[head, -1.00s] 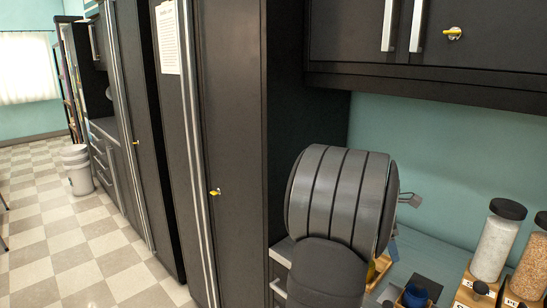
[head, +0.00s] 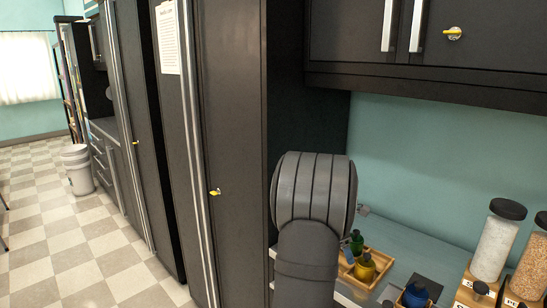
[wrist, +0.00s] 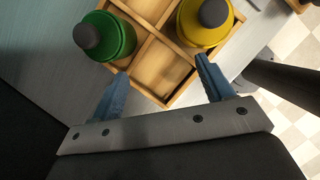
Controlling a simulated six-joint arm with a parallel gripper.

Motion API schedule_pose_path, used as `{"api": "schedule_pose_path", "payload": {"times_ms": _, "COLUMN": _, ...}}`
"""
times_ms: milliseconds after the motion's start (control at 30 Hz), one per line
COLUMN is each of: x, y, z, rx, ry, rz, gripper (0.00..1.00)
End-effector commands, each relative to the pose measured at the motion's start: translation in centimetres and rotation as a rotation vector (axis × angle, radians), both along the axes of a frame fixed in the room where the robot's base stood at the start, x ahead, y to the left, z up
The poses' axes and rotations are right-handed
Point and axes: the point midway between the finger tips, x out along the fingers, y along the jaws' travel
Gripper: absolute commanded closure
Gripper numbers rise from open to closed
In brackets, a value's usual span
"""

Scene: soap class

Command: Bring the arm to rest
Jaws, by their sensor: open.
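My gripper (wrist: 160,76) is open and empty, its two blue fingers spread above a wooden tray (wrist: 172,100) in the wrist view. A green bottle (wrist: 118,32) with a dark cap is in the tray, ahead of the left finger. A yellow bottle (wrist: 213,34) with a dark cap is in the tray, ahead of the right finger. In the head view my arm covers most of the gripper, and the green bottle (head: 356,243) and yellow bottle (head: 365,268) show just right of it in the tray (head: 378,276).
A blue bottle (head: 415,296) and tall jars with black lids, one white-filled (head: 492,247), stand on the counter at the right. A tall dark cabinet (head: 235,130) is close on the left. An overhead cupboard (head: 430,40) hangs above the counter.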

Motion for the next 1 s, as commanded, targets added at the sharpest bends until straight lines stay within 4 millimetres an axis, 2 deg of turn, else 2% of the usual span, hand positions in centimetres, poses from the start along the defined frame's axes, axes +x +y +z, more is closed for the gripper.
{"api": "schedule_pose_path", "payload": {"times_ms": 100, "x": -0.1, "y": 0.0, "z": -2.5, "rx": 0.001, "ry": 0.004, "rz": 0.001, "gripper": 0.27}}
{"api": "schedule_pose_path", "payload": {"times_ms": 133, "x": 0.0, "y": 0.1, "z": -2.6, "rx": 0.000, "ry": 0.000, "rz": 0.001, "gripper": 0.27}}
{"api": "schedule_pose_path", "payload": {"times_ms": 200, "x": 0.0, "y": 0.6, "z": -0.8, "rx": -0.002, "ry": -0.004, "rz": 0.001, "gripper": 0.27}}
{"api": "schedule_pose_path", "payload": {"times_ms": 300, "x": -0.1, "y": 1.1, "z": 0.5, "rx": -0.002, "ry": -0.003, "rz": 0.000, "gripper": 0.27}}
{"api": "schedule_pose_path", "payload": {"times_ms": 500, "x": -0.4, "y": 1.5, "z": 1.9, "rx": -0.001, "ry": -0.001, "rz": 0.000, "gripper": 0.27}}
{"api": "schedule_pose_path", "payload": {"times_ms": 867, "x": -0.4, "y": 1.6, "z": 2.1, "rx": -0.001, "ry": 0.000, "rz": 0.000, "gripper": 0.27}}
{"api": "schedule_pose_path", "payload": {"times_ms": 1000, "x": -0.4, "y": 1.4, "z": 1.6, "rx": 0.000, "ry": 0.002, "rz": -0.001, "gripper": 0.27}}
